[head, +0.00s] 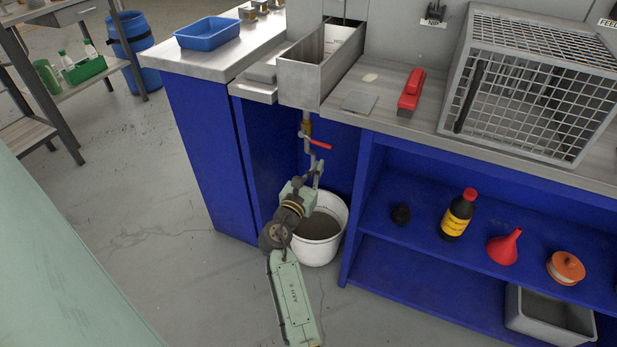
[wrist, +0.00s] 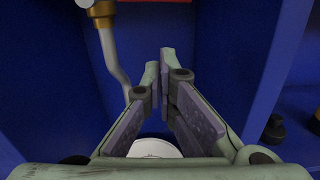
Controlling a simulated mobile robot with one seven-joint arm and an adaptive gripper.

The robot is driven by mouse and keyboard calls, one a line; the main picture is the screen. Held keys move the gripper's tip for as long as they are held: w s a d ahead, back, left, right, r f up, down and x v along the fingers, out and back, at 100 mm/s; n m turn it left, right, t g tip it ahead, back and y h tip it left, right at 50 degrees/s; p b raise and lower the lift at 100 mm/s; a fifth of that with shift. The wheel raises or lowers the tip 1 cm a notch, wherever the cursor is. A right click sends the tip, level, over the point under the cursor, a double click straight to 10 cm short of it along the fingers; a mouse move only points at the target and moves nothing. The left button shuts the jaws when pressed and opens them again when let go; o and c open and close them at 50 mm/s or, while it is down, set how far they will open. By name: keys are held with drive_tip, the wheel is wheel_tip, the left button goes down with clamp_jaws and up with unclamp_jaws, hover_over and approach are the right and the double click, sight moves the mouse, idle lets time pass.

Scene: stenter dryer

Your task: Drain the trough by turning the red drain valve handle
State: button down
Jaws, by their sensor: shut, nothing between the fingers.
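The red drain valve handle (head: 317,143) sticks out to the right from a brass valve (head: 307,128) on the pipe below the steel trough (head: 305,72). In the wrist view the brass fitting (wrist: 101,10) and bent grey pipe (wrist: 115,62) are at the upper left, and part of the red handle (wrist: 140,1) shows at the top edge. My gripper (head: 318,168) is just below the handle, pointing up and apart from it. In the wrist view my gripper (wrist: 160,75) has its fingertips together with nothing between them.
A white bucket (head: 320,240) with dark contents stands on the floor under the pipe, beside my wrist. Blue cabinet walls (head: 262,165) close in the bay. A shelf at right holds a dark bottle (head: 458,214) and a red funnel (head: 505,246). A wire-mesh guard (head: 535,95) stands on the bench.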

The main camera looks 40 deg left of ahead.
drive_tip(key=shift+w+r+p, duration=0.2)
drive_tip(key=shift+r+p, duration=0.2)
drive_tip(key=shift+r, duration=1.2)
drive_tip(key=r+n+p, duration=0.1)
drive_tip(key=p, duration=0.2)
drive_tip(key=shift+w+r, duration=0.1)
drive_tip(key=shift+r, duration=0.1)
